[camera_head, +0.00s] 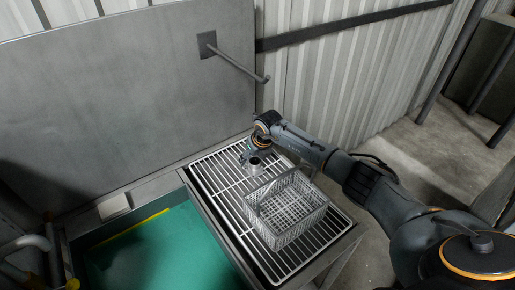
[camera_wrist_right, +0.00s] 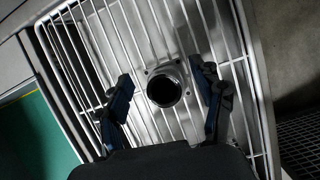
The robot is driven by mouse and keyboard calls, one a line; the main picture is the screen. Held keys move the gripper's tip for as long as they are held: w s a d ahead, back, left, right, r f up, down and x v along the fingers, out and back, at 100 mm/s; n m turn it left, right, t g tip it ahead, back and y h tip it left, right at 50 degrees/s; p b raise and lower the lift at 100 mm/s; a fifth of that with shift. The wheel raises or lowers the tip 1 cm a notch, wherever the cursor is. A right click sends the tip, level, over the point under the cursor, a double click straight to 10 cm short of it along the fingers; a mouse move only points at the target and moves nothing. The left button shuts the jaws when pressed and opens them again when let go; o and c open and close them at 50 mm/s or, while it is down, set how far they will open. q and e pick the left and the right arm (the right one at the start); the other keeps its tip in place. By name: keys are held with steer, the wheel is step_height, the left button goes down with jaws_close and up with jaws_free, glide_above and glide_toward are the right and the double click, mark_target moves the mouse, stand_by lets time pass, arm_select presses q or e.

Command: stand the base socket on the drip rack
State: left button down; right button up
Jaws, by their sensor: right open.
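The base socket (camera_head: 256,166), a grey metal flange with a round collar and dark bore, stands on the drip rack (camera_head: 213,178) near its far end. In the right wrist view the base socket (camera_wrist_right: 164,85) shows its open bore facing the camera, with bars of the drip rack (camera_wrist_right: 105,30) around it. My right gripper (camera_head: 254,157) is over the socket. In the right wrist view my right gripper (camera_wrist_right: 163,88) is open, one finger on each side of the socket, with gaps between fingers and collar. My left gripper is not seen.
A grey wire basket (camera_head: 287,210) stands on the nearer part of the rack; its edge also shows in the right wrist view (camera_wrist_right: 300,138). A teal basin (camera_head: 160,250) lies left of the rack. A metal peg (camera_head: 240,66) sticks out from the back panel (camera_head: 120,90).

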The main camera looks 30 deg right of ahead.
steer(key=b+v, duration=0.1)
steer(key=v, duration=0.9)
steer(key=shift+r+b, duration=0.25)
steer(key=shift+b, duration=0.15)
steer(key=shift+s, duration=0.15)
